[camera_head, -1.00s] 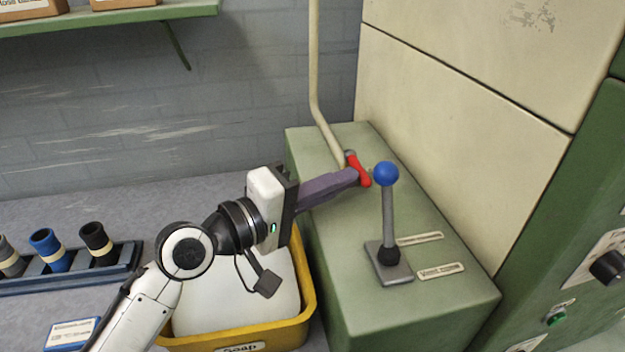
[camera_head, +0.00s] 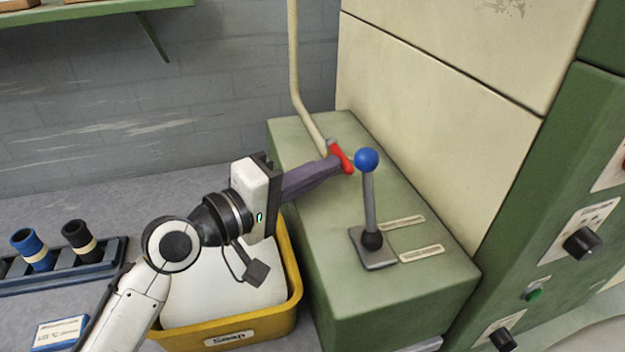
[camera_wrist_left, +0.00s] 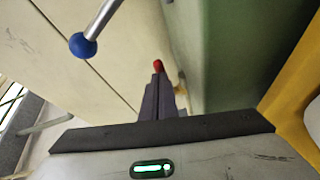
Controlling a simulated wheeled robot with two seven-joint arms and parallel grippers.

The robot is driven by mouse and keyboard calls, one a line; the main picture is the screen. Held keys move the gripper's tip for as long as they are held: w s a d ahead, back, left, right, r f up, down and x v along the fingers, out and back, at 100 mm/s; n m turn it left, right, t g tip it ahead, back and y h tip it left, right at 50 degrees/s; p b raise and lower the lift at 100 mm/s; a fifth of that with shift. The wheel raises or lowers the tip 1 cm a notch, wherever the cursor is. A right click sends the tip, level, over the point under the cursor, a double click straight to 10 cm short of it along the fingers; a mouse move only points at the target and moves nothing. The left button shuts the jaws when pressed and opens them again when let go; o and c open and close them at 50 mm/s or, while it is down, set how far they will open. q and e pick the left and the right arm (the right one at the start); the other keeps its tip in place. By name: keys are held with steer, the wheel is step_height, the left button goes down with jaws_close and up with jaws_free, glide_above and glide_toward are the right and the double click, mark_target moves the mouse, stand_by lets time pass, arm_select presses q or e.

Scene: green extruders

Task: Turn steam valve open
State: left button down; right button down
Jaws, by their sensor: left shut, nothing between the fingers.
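The steam valve has a red handle (camera_head: 341,157) at the foot of a cream pipe (camera_head: 296,70) on the green machine's top. The red handle also shows in the left wrist view (camera_wrist_left: 158,65), just beyond the fingertips. My left gripper (camera_head: 338,166) is shut and empty, its purple fingers reaching right with their tips at the red handle. They look close to or touching it; I cannot tell which. My left gripper's fingers also show in the left wrist view (camera_wrist_left: 157,82). My right gripper is not in view.
A lever with a blue knob (camera_head: 366,159) stands just right of the valve. A yellow soap bin (camera_head: 290,305) sits below my left arm. A rack (camera_head: 105,262) with blue and black items is at left. A cream panel (camera_head: 420,110) rises behind.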

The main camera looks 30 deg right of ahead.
arm_select(q)
steer(key=shift+s+d+r, duration=0.1)
steer(key=shift+s+r, duration=0.05)
steer(key=shift+s, duration=0.35)
steer(key=v, duration=0.2)
steer(key=w+v, duration=0.1)
steer(key=v, duration=0.1)
steer(key=shift+a+r, duration=0.2)
steer(key=shift+a, duration=0.05)
steer(key=s+a, duration=0.1)
steer(key=s, duration=0.1)
steer(key=s+a, duration=0.1)
steer(key=s, duration=0.2)
steer(key=s+a, duration=0.1)
steer(key=s, duration=0.1)
steer(key=shift+s+a+r, duration=0.2)
steer(key=shift+s+a, duration=0.05)
steer(key=shift+s, duration=0.1)
